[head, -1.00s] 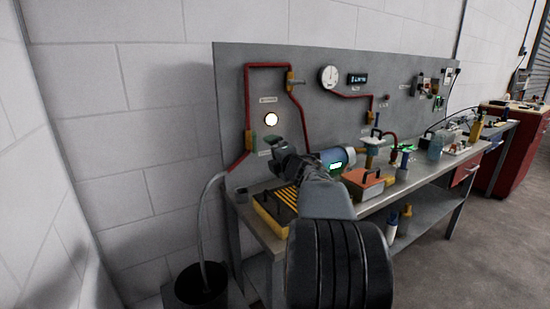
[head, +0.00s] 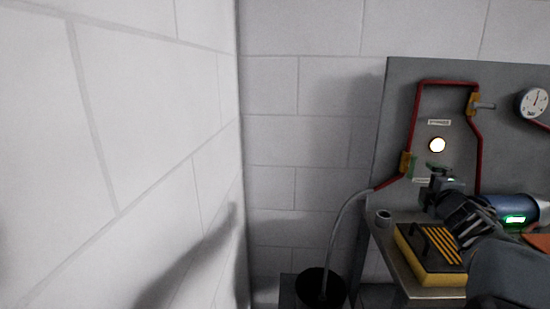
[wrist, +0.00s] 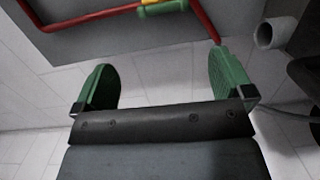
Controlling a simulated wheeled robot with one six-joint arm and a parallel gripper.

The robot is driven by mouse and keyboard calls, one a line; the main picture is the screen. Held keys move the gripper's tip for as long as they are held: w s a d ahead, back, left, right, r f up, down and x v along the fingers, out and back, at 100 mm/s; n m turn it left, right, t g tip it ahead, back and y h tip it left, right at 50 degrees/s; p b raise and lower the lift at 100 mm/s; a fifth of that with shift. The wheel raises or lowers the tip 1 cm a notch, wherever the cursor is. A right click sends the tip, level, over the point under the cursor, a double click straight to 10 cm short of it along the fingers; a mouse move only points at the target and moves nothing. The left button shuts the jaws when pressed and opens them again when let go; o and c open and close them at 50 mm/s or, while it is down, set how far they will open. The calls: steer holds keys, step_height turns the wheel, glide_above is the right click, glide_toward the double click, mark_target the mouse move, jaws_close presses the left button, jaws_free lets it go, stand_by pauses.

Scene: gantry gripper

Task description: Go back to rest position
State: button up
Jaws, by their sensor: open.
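My gripper (head: 440,180) is at the lower right of the head view, in front of the grey panel and above the workbench's left end. In the wrist view my gripper (wrist: 163,88) has its two green finger pads wide apart with nothing between them. A red pipe with a yellow and green fitting (wrist: 162,7) runs along the top of the wrist view, beyond the fingers. My arm reaches in from the lower right corner of the head view.
A blue cylinder (head: 512,209) with a green display is to the right. A black bucket (head: 320,288) with a hose stands left of the bench. A white block wall (head: 140,150) is close on the left.

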steer(key=s+a+f+m+g+y+p, duration=0.1)
steer(key=s+a+f+m+g+p, duration=0.1)
steer(key=a, duration=0.7)
steer(key=s+a+f+m+g+y+p, duration=0.2)
steer(key=s+a+m+g+p, duration=0.3)
steer(key=s, duration=0.6)
steer(key=s+a+f+m+g+y+p, duration=0.1)
steer(key=s+a+f+m+g+p, duration=0.2)
steer(key=a, duration=1.1)
steer(key=s+m+g+p, duration=0.1)
steer(key=s+m+g, duration=0.2)
steer(key=s+m, duration=0.1)
steer(key=shift+s+f+m, duration=0.25)
steer(key=shift+f+m, duration=0.1)
steer(key=shift+m, duration=0.25)
